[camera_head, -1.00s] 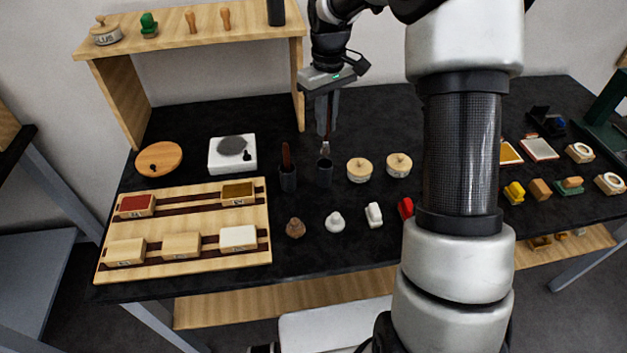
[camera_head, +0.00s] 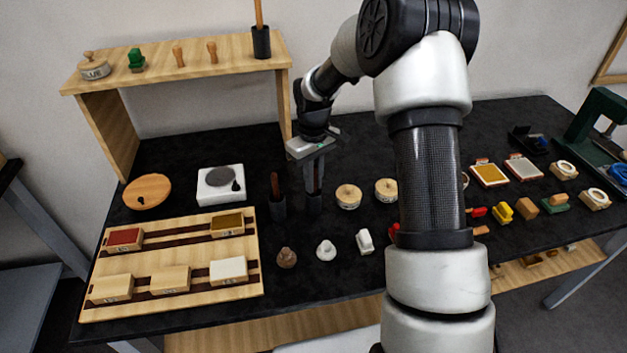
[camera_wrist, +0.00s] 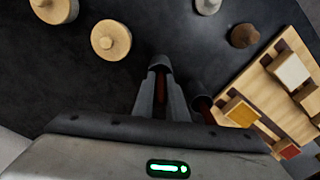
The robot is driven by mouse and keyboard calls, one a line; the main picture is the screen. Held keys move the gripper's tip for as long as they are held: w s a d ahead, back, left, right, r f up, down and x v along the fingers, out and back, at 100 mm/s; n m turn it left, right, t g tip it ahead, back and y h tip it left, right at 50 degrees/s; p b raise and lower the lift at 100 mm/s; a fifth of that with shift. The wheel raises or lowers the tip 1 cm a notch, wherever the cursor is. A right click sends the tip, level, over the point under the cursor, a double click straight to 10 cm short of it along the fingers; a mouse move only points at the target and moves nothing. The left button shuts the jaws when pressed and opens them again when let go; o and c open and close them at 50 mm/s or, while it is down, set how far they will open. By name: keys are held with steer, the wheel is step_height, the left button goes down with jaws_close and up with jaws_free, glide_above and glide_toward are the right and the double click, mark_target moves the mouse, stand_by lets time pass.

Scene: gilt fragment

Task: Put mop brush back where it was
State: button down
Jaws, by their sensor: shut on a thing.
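My gripper (camera_head: 314,180) points down over a dark cup (camera_head: 315,205) on the black table. In the wrist view, its fingers (camera_wrist: 161,85) are shut on the reddish-brown handle of the mop brush (camera_wrist: 162,88). The same cup shows beyond the fingertips in the wrist view (camera_wrist: 160,62). The brush's lower end is hidden, apparently inside the cup. In the head view the fingers hide most of the brush. A second dark cup (camera_head: 278,208) stands just to the left, with another brown-handled tool (camera_head: 275,184) upright in it.
Two round wooden-lidded jars (camera_head: 348,196) (camera_head: 386,189) stand right of the cup. A wooden tray of blocks (camera_head: 170,306) lies front left. A white ink stone (camera_head: 220,185) and wooden disc (camera_head: 147,191) lie left. A wooden shelf (camera_head: 222,76) stands behind. Small stamps stand in front.

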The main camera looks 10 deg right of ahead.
steer(key=shift+f, duration=0.15)
steer(key=c, duration=2.2)
jaws_free()
steer(key=shift+f, duration=0.1)
steer(key=o, duration=0.4)
steer(key=shift+o, duration=0.2)
steer(key=shift+r, duration=0.2)
